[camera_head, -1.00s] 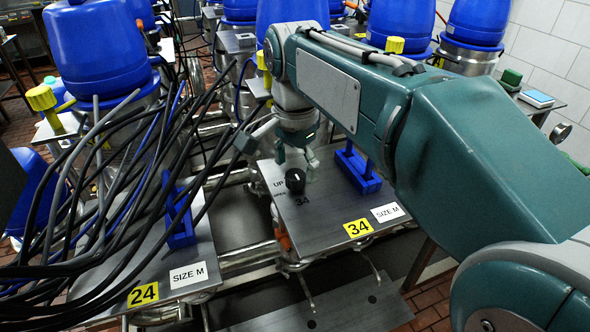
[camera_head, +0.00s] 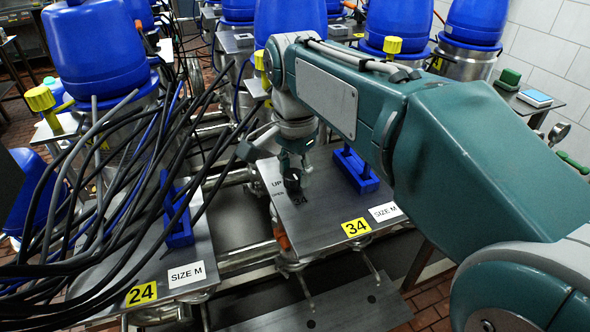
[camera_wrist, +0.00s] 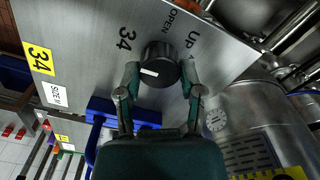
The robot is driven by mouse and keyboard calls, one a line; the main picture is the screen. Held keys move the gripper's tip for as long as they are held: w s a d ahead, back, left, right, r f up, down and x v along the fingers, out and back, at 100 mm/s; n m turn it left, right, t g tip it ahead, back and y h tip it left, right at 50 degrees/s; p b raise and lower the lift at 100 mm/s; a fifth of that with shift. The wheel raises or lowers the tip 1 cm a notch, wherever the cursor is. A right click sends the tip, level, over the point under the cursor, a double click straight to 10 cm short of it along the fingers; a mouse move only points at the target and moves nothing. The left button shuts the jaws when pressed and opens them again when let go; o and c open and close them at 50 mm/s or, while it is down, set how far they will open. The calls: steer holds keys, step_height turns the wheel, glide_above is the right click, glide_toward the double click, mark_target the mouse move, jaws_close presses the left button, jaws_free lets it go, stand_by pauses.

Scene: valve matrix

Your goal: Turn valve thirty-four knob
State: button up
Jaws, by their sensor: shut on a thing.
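The valve thirty-four knob (camera_wrist: 159,66) is a black round knob with a white pointer mark, set on a grey metal plate (camera_wrist: 85,30). In the wrist view, my gripper (camera_wrist: 160,80) has one finger on each side of the knob and is shut on it. The white mark points to the left in that view, toward the printed "34". "OPEN" and "UP" are printed beyond the knob. In the head view, my gripper (camera_head: 292,170) is low over the plate, and its fingers partly hide the knob (camera_head: 291,182).
A blue handle block (camera_head: 356,170) stands on the same plate, right of the knob. A yellow "34" label (camera_head: 356,228) is at the plate's front. Black cables (camera_head: 110,200) hang over the neighbouring plate 24 at left. Blue-topped vessels (camera_head: 100,50) stand behind.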

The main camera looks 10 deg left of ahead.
steer(key=shift+f, duration=0.1)
steer(key=n, duration=0.5)
steer(key=shift+a, duration=0.15)
steer(key=n, duration=0.9)
steer(key=shift+a+n, duration=0.15)
steer(key=shift+n, duration=0.25)
steer(key=shift+s+n, duration=0.1)
steer(key=shift+n, duration=2.2)
steer(key=o, duration=1.2)
steer(key=shift+c, duration=0.2)
steer(key=shift+a, duration=0.1)
